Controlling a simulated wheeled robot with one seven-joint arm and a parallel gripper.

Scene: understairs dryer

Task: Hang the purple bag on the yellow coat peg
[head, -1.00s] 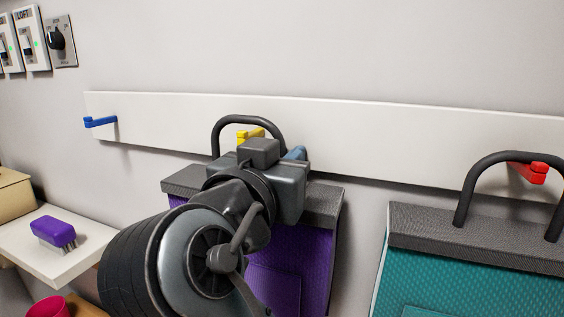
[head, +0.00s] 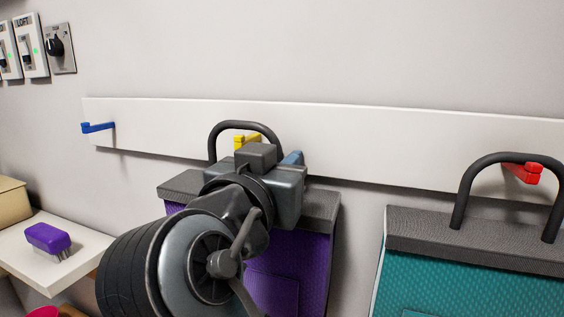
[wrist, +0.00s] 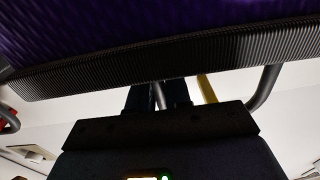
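The purple bag (head: 296,262) hangs upright before the wall, with a dark grey top band and a black arched handle (head: 213,140). The yellow coat peg (head: 241,139) shows inside the handle's arch, below its top. Whether the handle rests on the peg cannot be told. My gripper is hidden behind my wrist in the head view. In the wrist view, my gripper's dark fingers (wrist: 158,98) close around one leg of the handle, close to the bag's band (wrist: 190,58). The yellow peg (wrist: 207,90) shows between the two handle legs there.
A white rail (head: 400,145) carries the pegs, with a blue peg (head: 98,127) at left and a red peg (head: 524,172) at right. A teal bag (head: 470,277) hangs at the red peg. A purple brush (head: 48,237) lies on a white shelf (head: 72,262) at left.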

